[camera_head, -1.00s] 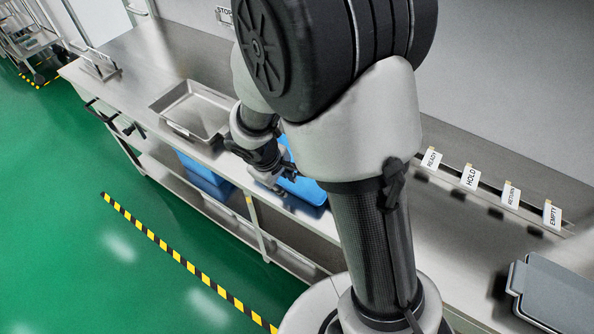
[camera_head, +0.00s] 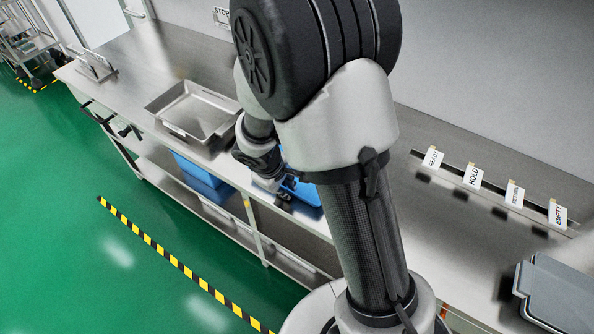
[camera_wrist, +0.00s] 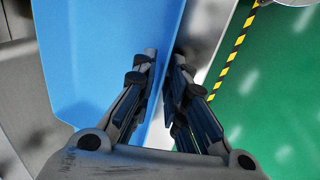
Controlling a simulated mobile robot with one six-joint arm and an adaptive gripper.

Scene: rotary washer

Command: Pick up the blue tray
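The blue tray (camera_head: 307,192) lies at the front edge of the steel bench, partly hidden behind my arm in the head view. In the wrist view the blue tray (camera_wrist: 95,50) fills the left and middle, and its edge runs between my fingers. My gripper (camera_wrist: 166,56) points at this edge, with one finger over the blue surface and the other just outside it. A narrow gap shows between the fingers, so it looks open. Contact with the tray cannot be made out.
A steel tray (camera_head: 165,102) sits on the bench left of my arm. A blue bin (camera_head: 203,180) stands on the lower shelf. Grey trays (camera_head: 560,290) lie at the right, and labelled cards (camera_head: 472,176) stand along the back. The green floor in front is clear.

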